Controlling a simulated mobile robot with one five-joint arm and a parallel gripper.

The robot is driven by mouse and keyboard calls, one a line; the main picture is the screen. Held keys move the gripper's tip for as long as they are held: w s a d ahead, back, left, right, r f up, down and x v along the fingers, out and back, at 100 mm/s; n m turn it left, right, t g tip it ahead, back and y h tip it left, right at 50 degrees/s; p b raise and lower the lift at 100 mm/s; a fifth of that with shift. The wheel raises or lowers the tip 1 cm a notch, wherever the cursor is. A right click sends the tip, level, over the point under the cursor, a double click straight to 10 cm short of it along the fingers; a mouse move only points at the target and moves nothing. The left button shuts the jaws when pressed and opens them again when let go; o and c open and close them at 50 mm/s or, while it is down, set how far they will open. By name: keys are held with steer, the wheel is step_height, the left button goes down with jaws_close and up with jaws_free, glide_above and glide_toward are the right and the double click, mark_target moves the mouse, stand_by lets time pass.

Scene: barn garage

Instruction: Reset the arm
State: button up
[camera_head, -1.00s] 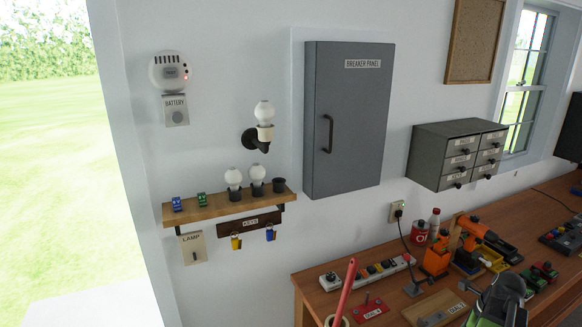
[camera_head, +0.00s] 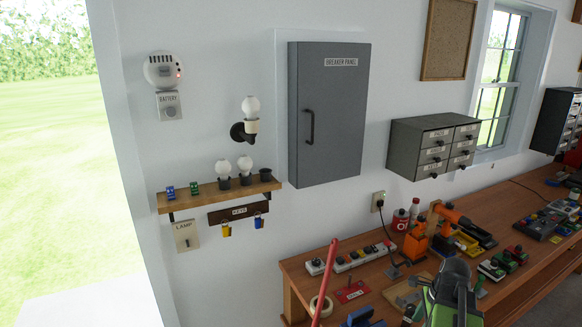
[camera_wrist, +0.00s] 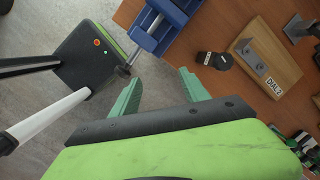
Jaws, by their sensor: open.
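My arm's green and black end shows at the bottom right of the head view, in front of the workbench (camera_head: 440,232). In the wrist view my gripper (camera_wrist: 158,88) has two pale green fingers spread well apart with nothing between them. Beyond the fingers are the grey floor and the bench edge. A blue vise (camera_wrist: 168,22) lies ahead of the fingers, apart from them. In the head view the fingertips cannot be made out.
The bench holds a power strip (camera_head: 362,254), an orange drill (camera_head: 450,213), and a wooden board (camera_wrist: 268,58) with a metal bracket. A black knob (camera_wrist: 214,60) is near the board. A red rod (camera_head: 325,280) rises at the front. A grey breaker panel (camera_head: 328,110) hangs on the wall.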

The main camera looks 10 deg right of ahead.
steer(key=w+a+n, duration=0.3)
steer(key=a+n, duration=0.5)
steer(key=a, duration=0.3)
steer(key=w+a+n+h, duration=0.1)
steer(key=w+a+n, duration=0.2)
steer(key=a+n, duration=0.65)
steer(key=w+a+n, duration=0.3)
steer(key=a+n, duration=0.2)
steer(key=a, duration=0.9)
step_height(320, 180, down, 13)
steer(key=s+d+g+b, duration=0.1)
steer(key=s+b, duration=0.1)
steer(key=b, duration=1.1)
steer(key=shift+s+f+n, duration=0.1)
steer(key=shift+n, duration=0.15)
